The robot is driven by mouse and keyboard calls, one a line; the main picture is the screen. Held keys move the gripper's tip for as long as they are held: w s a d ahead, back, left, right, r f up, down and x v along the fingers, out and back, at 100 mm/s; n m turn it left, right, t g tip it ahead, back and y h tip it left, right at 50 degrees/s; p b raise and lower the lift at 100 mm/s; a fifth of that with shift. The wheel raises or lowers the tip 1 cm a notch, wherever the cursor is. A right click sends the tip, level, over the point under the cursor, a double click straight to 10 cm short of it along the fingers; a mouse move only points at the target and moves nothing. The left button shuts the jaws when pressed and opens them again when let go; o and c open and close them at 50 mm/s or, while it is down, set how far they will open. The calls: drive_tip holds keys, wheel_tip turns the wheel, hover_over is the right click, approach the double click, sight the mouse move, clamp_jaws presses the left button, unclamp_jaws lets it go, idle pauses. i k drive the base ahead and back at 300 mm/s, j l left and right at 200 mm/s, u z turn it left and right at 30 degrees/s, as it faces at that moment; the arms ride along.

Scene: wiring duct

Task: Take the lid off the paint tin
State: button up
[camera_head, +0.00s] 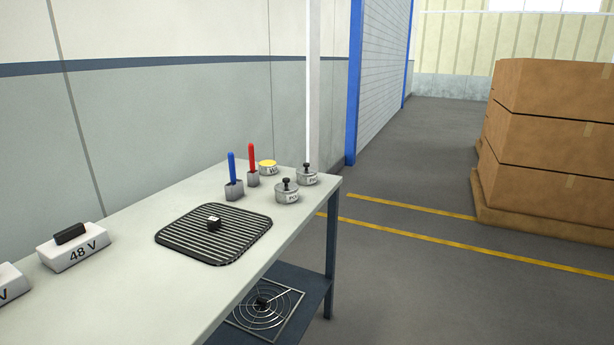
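Two low grey tins with black knobs on top stand near the far right end of the workbench: the nearer tin (287,196) and the farther tin (307,179). Both have lettering on the side that seems to start with P but is too small to read fully. I cannot tell which is the paint tin. Both knobbed tops look seated. My gripper is not in view.
Blue (232,169) and red (251,158) sticks stand in grey holders left of the tins. A black ribbed mat (180,238) bears a small dark block. A lower shelf holds a wire spiral (265,312). Boxes (550,145) stand right.

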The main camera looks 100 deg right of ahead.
sight(306, 171)
drive_tip(key=k+l+u, duration=0.1)
drive_tip(key=k+l, duration=0.35)
drive_tip(key=k+l+u, duration=0.1)
drive_tip(key=k+l, duration=0.25)
drive_tip(key=k, duration=0.15)
drive_tip(key=k+l+u, duration=0.1)
drive_tip(key=k+l, duration=0.25)
drive_tip(key=k, duration=0.15)
drive_tip(key=k+l+u, duration=0.2)
drive_tip(key=k+l, duration=0.3)
drive_tip(key=k+l+u, duration=0.15)
drive_tip(key=k+l, duration=0.4)
drive_tip(key=k+l+u, duration=0.2)
drive_tip(key=k+l, duration=0.25)
drive_tip(key=k, duration=0.15)
drive_tip(key=k+l+u, duration=0.45)
drive_tip(key=k+l, duration=1.25)
